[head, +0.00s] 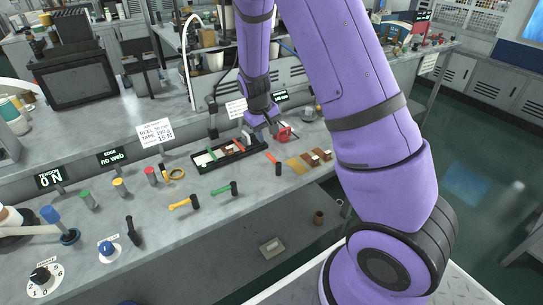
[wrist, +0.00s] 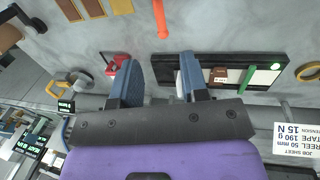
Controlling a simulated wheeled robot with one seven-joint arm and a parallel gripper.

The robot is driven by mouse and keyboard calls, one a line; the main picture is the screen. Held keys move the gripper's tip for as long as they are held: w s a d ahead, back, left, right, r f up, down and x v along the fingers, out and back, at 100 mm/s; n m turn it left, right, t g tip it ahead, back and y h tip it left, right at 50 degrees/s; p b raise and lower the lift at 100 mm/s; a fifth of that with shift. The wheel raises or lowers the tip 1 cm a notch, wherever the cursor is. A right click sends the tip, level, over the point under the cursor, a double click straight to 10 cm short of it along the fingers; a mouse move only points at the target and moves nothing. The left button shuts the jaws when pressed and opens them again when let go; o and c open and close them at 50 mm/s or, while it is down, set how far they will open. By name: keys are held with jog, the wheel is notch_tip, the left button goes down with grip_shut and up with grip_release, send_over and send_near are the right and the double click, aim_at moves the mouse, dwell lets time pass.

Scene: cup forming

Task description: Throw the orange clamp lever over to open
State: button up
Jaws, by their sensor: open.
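The orange lever (head: 271,157) lies on the grey bench right of the black tray, with a dark end toward the bench's front edge. In the wrist view the orange lever (wrist: 161,20) is a straight bar at the top, its dark end out of frame. My gripper (head: 268,131) is above the bench behind it, near the tray's right end. In the wrist view my gripper (wrist: 158,62) has its two fingers wide apart with nothing held between them. The lever is beyond the fingertips and apart from them.
The black tray (head: 197,169) holds small pieces. A red object (wrist: 116,64) stands beside one finger. Yellow (head: 181,204) and green (head: 224,190) levers lie left along the bench. Brown blocks (head: 309,158) are on the right. The bench around the orange lever is mostly bare.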

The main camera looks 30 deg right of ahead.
aim_at(272, 158)
jog(key=f, duration=0.3)
jog(key=d+f, duration=0.1)
jog(key=f, duration=0.3)
jog(key=d+f, duration=0.1)
jog(key=f, duration=0.2)
jog(key=shift+f, duration=0.3)
jog(key=shift+c, duration=0.5)
grip_shut()
